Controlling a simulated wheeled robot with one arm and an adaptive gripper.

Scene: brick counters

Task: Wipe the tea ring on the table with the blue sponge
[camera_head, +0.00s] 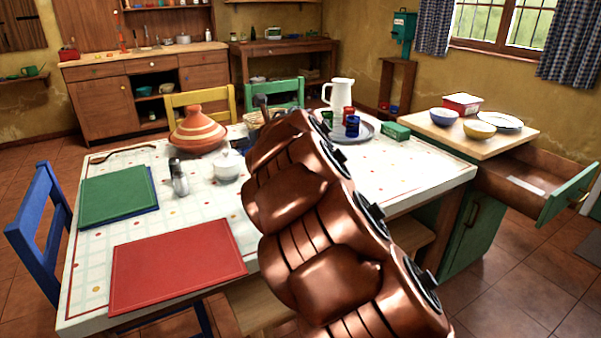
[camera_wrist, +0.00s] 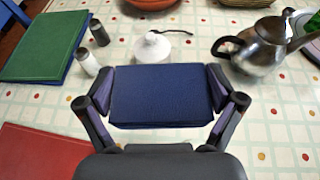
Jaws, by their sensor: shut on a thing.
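In the wrist view my gripper (camera_wrist: 161,92) is shut on the blue sponge (camera_wrist: 160,98), a dark blue block held between the two fingers above the patterned white tablecloth. The table (camera_head: 190,215) fills the middle of the head view. I see no tea ring in either view; my copper-coloured arm covers part of the table in the head view, and the sponge covers the cloth under it in the wrist view. I cannot tell whether the sponge touches the cloth.
A white lidded bowl (camera_wrist: 152,48) stands just beyond the sponge, with shakers (camera_wrist: 90,62) to its left. A metal teapot (camera_wrist: 258,46) stands to the right. Red (camera_head: 180,264) and green (camera_head: 114,195) mats lie at the left. A tagine (camera_head: 197,132) and tray (camera_head: 366,138) stand farther back.

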